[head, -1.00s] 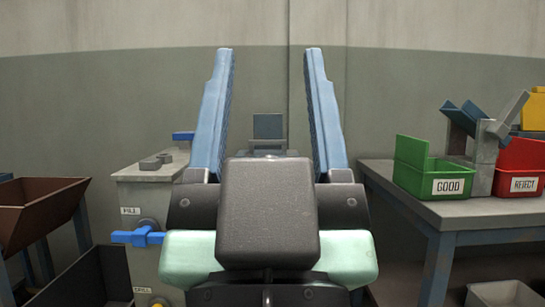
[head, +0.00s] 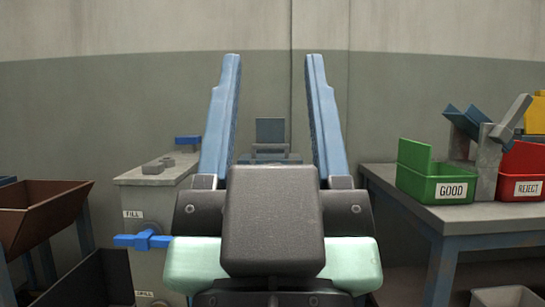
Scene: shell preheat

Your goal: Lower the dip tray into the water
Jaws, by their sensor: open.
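My gripper (head: 273,62) fills the middle of the head view, its two long blue fingers pointing up and standing wide apart. It is open, and nothing shows between the fingers except a small blue-grey upright panel (head: 270,131) well behind them. A grey tank-like cabinet (head: 155,198) with a FILL label and a blue valve handle (head: 142,241) stands at the left, partly hidden by my gripper. A blue piece (head: 188,141) shows at its top edge. I cannot make out the dip tray for certain, and no water is visible.
A brown sloped bin (head: 42,214) stands at the far left, with a dark open container (head: 95,277) near the cabinet. A grey table (head: 478,219) at the right holds a green GOOD bin (head: 437,187) and a red REJECT bin (head: 522,178). The wall behind is bare.

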